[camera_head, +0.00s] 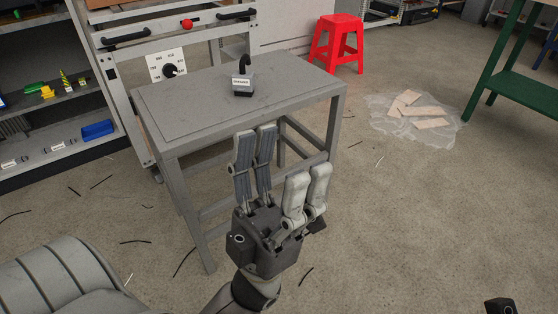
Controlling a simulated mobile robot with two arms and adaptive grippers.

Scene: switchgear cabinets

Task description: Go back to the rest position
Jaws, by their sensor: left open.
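My left gripper (281,156) is in the middle of the view, its fingers pointing up and away from me. It is open, with a clear gap between its two finger pairs, and holds nothing. It is in front of the near edge of a grey metal table (186,112), overlapping that edge in the picture. A dark padlock-like object with a white label (242,83) stands on the table, beyond the fingertips and apart from them. My right gripper does not show; only a small dark part is visible at the bottom right corner.
An open cabinet with shelves (65,101) stands at the left. A panel with a rotary switch (170,70) is behind the table. A red stool (337,43) and a green table (527,92) stand farther back. Boards (418,110) lie on the floor.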

